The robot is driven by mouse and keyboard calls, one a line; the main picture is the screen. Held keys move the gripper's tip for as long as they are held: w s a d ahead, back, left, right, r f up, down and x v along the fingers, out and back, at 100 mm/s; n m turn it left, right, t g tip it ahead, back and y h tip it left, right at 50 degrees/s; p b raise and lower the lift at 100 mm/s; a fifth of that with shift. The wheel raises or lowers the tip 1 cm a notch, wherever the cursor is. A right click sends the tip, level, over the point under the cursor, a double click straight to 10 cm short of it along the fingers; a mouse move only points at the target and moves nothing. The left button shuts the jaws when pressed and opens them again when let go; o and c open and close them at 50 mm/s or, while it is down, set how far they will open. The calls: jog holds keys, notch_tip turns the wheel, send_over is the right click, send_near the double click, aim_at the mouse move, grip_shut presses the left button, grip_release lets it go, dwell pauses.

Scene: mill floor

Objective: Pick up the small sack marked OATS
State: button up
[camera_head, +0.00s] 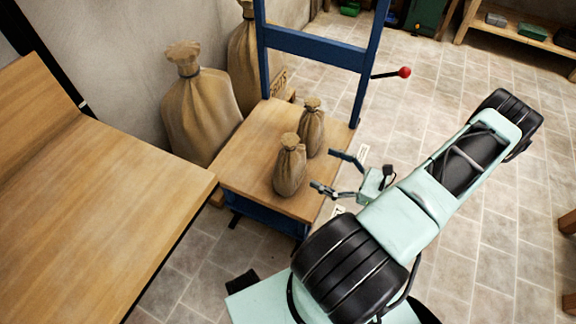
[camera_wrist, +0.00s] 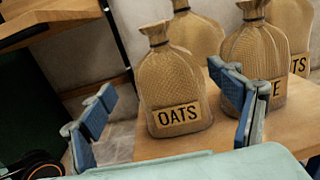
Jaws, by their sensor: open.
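The small sack marked OATS (camera_wrist: 172,82) stands upright in the middle of the wrist view, its printed label facing me. In the head view it appears to be the nearer small sack (camera_head: 289,168) on the wooden platform (camera_head: 240,163). My gripper (camera_head: 324,169) is open and empty, just right of this sack in the head view and apart from it. In the wrist view its fingers (camera_wrist: 160,80) spread to either side of the sack, the right finger partly covering the neighbouring sack.
A second small sack (camera_head: 312,128), label mostly hidden except an E, stands close behind. Large sacks (camera_head: 198,105) stand by the wall. The platform's blue frame (camera_head: 315,47) has a red-knobbed lever (camera_head: 404,72). A wooden table (camera_head: 100,205) is at left. Open floor lies right.

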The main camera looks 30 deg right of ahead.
aim_at(298, 153)
jog(key=x, duration=0.5)
jog(key=b+x, duration=0.1)
jog(key=x, duration=0.4)
jog(key=shift+w+d+b, duration=0.1)
jog(key=shift+w+b, duration=0.1)
jog(key=shift+b, duration=0.1)
jog(key=c, duration=1.9)
jog(key=shift+r, duration=0.1)
jog(key=shift+c, duration=1.4)
jog(key=shift+r, duration=0.15)
